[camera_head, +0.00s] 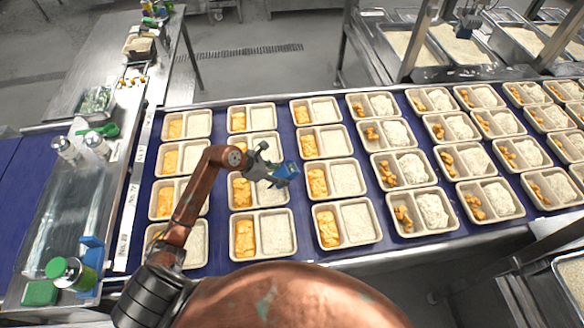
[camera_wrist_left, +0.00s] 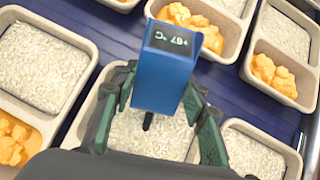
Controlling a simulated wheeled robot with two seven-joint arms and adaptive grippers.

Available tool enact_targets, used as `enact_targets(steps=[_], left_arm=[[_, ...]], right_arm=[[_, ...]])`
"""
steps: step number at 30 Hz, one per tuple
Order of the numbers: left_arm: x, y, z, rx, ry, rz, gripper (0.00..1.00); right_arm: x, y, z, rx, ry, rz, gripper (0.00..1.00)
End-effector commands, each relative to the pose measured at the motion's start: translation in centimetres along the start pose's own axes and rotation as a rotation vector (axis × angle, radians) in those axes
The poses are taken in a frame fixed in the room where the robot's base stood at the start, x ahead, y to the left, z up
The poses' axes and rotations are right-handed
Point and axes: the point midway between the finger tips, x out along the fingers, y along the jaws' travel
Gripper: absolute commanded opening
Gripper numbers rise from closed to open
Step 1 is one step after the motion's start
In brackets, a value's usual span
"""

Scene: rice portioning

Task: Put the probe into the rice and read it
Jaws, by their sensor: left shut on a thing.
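A blue probe (camera_head: 287,173) with a dark display is held over the trays in the head view. In the left wrist view the probe (camera_wrist_left: 163,75) shows a reading, turned over, that looks like 67 °C. Its short black stem points down at the rice (camera_wrist_left: 160,140) of the tray below; I cannot tell how deep the tip sits. My left gripper (camera_head: 264,170) is shut on the probe; its green fingers (camera_wrist_left: 160,95) flank the blue body in the left wrist view. My right gripper is not in view.
Rows of two-compartment trays (camera_head: 263,234) with rice and yellow or brown pieces cover the blue belt (camera_head: 218,232). A metal side table (camera_head: 62,195) at left holds shakers and a green-capped jar (camera_head: 72,272). Rice bins (camera_head: 412,48) stand at the back right.

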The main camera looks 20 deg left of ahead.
Motion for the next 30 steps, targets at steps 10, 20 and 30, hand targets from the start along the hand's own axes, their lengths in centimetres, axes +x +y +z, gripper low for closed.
enact_targets(steps=[10,20,30], left_arm=[[-2.2,0.0,1.8,0.003,-0.001,0.001,0.16],[-4.5,0.0,3.8,0.002,0.000,0.001,0.16],[-6.8,0.0,5.7,0.002,-0.001,0.001,0.16]], right_arm=[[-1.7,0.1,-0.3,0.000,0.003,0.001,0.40],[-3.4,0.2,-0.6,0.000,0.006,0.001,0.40],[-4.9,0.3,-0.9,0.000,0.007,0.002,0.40]])
